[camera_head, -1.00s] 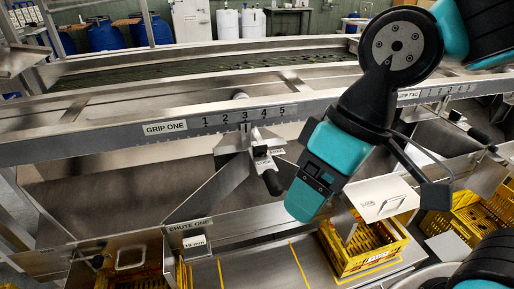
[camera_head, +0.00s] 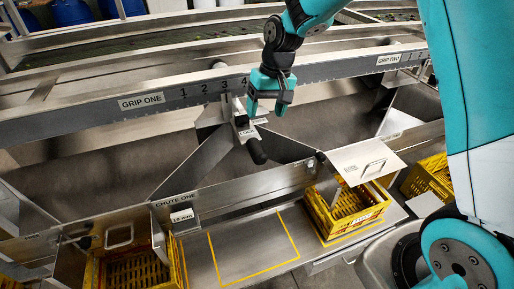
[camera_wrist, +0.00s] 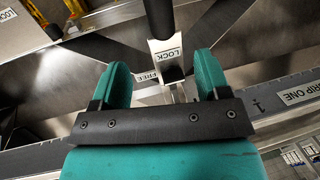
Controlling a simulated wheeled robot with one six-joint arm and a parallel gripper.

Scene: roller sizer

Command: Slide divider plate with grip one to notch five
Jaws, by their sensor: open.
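The grip one carriage (camera_head: 240,124) hangs from the rail near mark 3, with a black-handled lever (camera_head: 256,150) pointing down. The metal divider plate (camera_head: 195,160) slants down from it toward chute one. The number scale (camera_head: 204,88) shows 1 to 4; my gripper hides mark 5. My gripper (camera_head: 266,110) is open and empty, just right of the carriage in the head view. In the wrist view the carriage's LOCK label (camera_wrist: 166,52) and FREE label (camera_wrist: 147,77) lie between my spread fingers (camera_wrist: 160,65), with the black handle (camera_wrist: 160,16) beyond. I cannot tell whether fingers touch it.
The GRIP ONE label (camera_head: 142,101) and GRIP TWO label (camera_head: 388,59) sit on the long rail. A bare metal shelf with a yellow outline (camera_head: 250,250) lies in front.

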